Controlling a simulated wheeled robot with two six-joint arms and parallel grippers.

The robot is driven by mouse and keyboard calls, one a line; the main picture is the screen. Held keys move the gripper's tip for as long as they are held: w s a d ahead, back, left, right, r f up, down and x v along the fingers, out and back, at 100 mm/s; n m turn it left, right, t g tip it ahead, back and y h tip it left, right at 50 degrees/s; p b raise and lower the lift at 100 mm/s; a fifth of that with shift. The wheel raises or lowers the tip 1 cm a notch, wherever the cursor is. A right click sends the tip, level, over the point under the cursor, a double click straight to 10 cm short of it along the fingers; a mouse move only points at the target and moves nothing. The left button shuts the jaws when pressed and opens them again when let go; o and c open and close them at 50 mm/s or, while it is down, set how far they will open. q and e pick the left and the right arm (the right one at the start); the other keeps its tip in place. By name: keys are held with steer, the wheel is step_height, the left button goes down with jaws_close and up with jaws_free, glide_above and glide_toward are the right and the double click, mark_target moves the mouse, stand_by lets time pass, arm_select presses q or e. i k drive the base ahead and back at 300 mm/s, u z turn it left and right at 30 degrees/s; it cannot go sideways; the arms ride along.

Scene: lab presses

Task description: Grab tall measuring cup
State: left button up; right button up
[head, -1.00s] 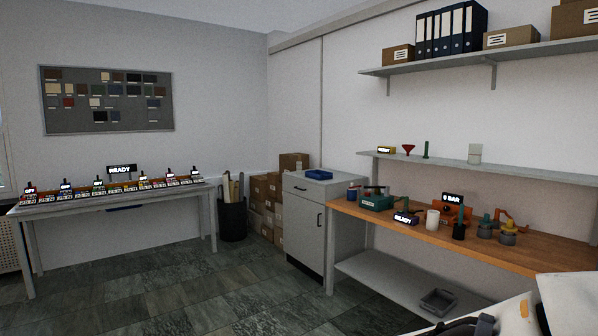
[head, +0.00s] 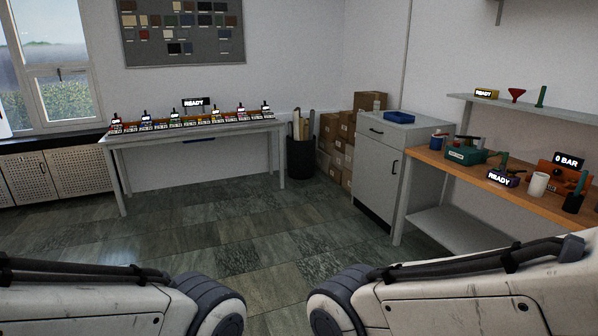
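I cannot make out a tall measuring cup for certain. A white cup (head: 538,184) stands upright on the wooden bench at the right. A slim green upright item (head: 541,96) stands on the grey shelf above, beside a red funnel (head: 516,95). White links of both my arms fill the bottom left and bottom right of the head view. Neither of my grippers shows, so I cannot see whether they hold anything.
The wooden bench (head: 458,178) also bears a green device (head: 466,155) and an orange device (head: 556,175). A grey cabinet (head: 378,168) stands beside it. A grey table (head: 245,132) stands along the back wall. The tiled floor (head: 230,230) between is clear.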

mark_target(376, 103)
steer(key=u, duration=0.2)
steer(key=i, duration=5.95)
steer(key=z, duration=1)
steer(key=i, duration=2)
steer(key=z, duration=1.2)
steer(key=i, duration=1.15)
steer(key=z, duration=0.4)
